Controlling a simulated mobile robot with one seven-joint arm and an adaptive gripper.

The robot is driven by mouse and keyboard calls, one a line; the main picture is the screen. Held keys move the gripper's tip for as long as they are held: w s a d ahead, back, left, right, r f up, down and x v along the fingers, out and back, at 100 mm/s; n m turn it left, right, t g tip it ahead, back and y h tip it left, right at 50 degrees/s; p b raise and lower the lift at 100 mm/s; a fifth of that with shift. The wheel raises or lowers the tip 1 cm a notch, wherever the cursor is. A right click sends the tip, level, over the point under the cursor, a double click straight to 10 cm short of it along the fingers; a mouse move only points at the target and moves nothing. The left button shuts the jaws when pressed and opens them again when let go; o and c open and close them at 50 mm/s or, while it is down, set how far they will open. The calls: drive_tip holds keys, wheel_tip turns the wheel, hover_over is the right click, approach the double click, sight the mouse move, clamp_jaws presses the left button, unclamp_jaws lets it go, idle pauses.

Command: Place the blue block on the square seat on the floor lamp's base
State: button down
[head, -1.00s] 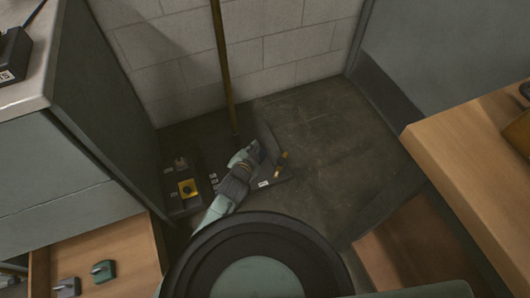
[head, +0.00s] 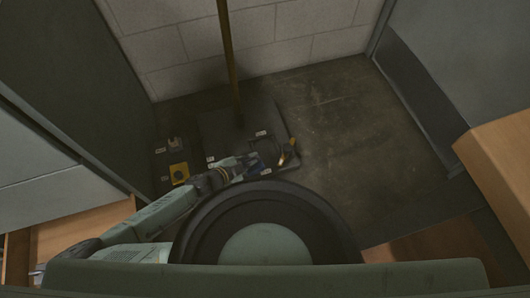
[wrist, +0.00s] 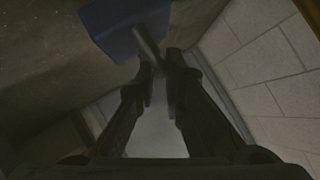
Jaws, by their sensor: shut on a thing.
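The blue block (wrist: 125,25) shows at the top of the wrist view, with a grey stem (wrist: 148,45) running from it to my fingertips. My gripper (wrist: 158,62) is shut on this stem. In the head view my gripper (head: 268,150) is low over the right front part of the floor lamp's dark square base (head: 222,130). A small blue patch beside the gripper appears to be the block, mostly hidden. The brass lamp pole (head: 228,60) rises from the back of the base. I cannot make out the square seat or whether the block touches the base.
A dark plate with a yellow block (head: 179,173) and a small grey part (head: 175,144) lies left of the base. A block wall (head: 290,35) stands behind. A dark cabinet is at left and a wooden unit (head: 500,160) at right. Floor right of the base is clear.

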drive_tip(key=shift+m+g+h, duration=0.4)
drive_tip(key=shift+m+h, duration=0.1)
drive_tip(key=shift+m, duration=0.1)
drive_tip(key=w+d+f+b, duration=0.1)
drive_tip(key=w+f, duration=0.1)
drive_tip(key=w, duration=0.2)
drive_tip(key=w+d+f+b, duration=0.2)
drive_tip(key=w+f, duration=0.1)
drive_tip(key=w, duration=0.1)
drive_tip(key=w+d+f+b, duration=0.1)
drive_tip(key=w+f+b, duration=0.1)
drive_tip(key=w, duration=0.2)
drive_tip(key=shift+w+d+f, duration=0.1)
drive_tip(key=shift+d+f, duration=0.15)
drive_tip(key=shift+d, duration=0.05)
drive_tip(key=c, duration=2.1)
unclamp_jaws()
drive_tip(key=shift+f, duration=0.2)
drive_tip(key=shift+c, duration=0.2)
drive_tip(key=o, duration=0.5)
drive_tip(key=shift+c, duration=0.2)
drive_tip(key=shift+r, duration=0.1)
